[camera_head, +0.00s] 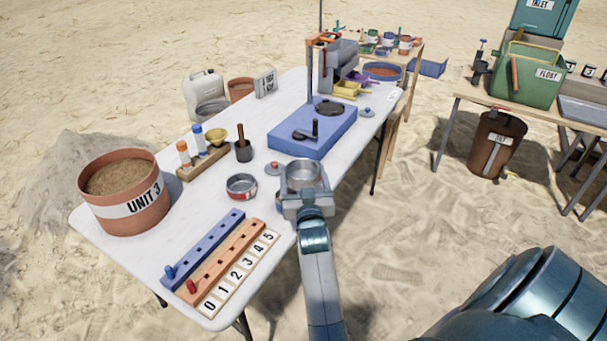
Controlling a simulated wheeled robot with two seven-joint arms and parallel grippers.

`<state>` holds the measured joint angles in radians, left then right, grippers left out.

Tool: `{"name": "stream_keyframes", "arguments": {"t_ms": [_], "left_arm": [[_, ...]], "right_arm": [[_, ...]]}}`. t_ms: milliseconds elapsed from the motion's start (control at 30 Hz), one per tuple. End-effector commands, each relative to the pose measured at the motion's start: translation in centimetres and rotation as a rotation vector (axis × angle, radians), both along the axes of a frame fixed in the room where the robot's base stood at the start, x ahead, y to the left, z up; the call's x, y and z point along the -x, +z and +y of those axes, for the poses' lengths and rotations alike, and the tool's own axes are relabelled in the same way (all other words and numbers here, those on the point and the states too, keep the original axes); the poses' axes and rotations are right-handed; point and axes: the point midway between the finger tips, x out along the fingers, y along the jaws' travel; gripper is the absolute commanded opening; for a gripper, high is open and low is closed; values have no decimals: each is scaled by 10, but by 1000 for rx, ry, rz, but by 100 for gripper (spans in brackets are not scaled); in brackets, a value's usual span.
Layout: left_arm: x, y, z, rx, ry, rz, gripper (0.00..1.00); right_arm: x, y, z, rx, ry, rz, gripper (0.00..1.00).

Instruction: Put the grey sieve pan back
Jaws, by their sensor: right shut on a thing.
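The grey sieve pan (303,171) is a round, shallow metal pan at the right edge of the white table in the head view. My right gripper (304,190) is shut on its near side, and its fingers hide part of the rim. I cannot tell whether the pan touches the table or hangs just above it. My left gripper is not in view.
A red-banded pan (241,187) and a small red-rimmed lid (273,168) lie left of the gripper. Behind is a blue platform (286,143). Blue and orange peg rails (215,238) and a number strip (240,272) lie nearer. The UNIT 3 bucket (128,215) stands left.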

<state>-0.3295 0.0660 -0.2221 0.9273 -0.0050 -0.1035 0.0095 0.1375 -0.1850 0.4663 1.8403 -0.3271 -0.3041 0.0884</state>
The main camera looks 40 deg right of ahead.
Motion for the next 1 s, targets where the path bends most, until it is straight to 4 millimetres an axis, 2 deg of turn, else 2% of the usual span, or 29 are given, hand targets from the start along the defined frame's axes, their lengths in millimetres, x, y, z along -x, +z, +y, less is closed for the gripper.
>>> {"name": "stream_keyframes", "arguments": {"t_ms": [167,267,367,467,700,800,900,1000], "left_arm": [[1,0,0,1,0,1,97],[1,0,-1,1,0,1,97],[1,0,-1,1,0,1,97],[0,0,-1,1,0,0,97],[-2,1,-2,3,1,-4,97],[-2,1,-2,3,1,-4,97],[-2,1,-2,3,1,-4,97],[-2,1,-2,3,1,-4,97]], "right_arm": [[11,5,14,3,30,1,48],[23,10,32,3,70,2,48],[40,16,59,3,127,3,48],[63,23,94,2,200,3,48],[129,42,184,0,391,4,48],[154,50,213,-2,456,2,48],[174,57,234,-1,504,3,49],[186,62,246,0,534,0,49]]}}
